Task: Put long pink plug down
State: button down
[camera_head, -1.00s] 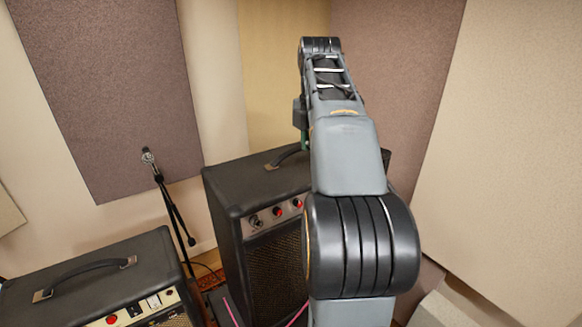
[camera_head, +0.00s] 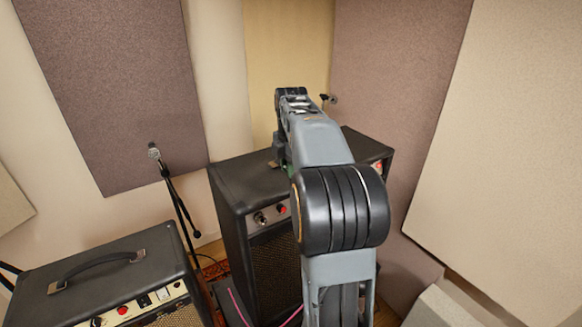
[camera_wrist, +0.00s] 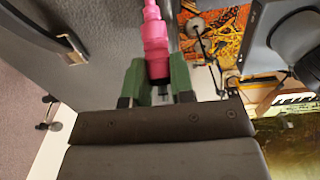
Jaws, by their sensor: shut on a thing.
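The long pink plug (camera_wrist: 155,38) shows in the wrist view, sticking out past the fingertips, its dark end between them. My gripper (camera_wrist: 158,78) is shut on it with two green fingers. In the wrist view the plug appears beside the edge of the dark top of an amp (camera_wrist: 95,50); I cannot tell whether it touches. In the head view my arm hides the plug and most of the gripper, over the tall black amp (camera_head: 232,187).
A smaller amp (camera_head: 107,262) stands at lower left. A microphone stand (camera_head: 178,200) stands between it and the wall. Pink cable (camera_head: 238,306) runs low in front of the tall amp. The wrist view shows a patterned rug (camera_wrist: 222,50). Wall panels close off the right.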

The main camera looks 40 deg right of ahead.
jog(key=shift+f, duration=0.3)
jog(key=shift+f, duration=0.15)
jog(key=c, duration=1)
grip_release()
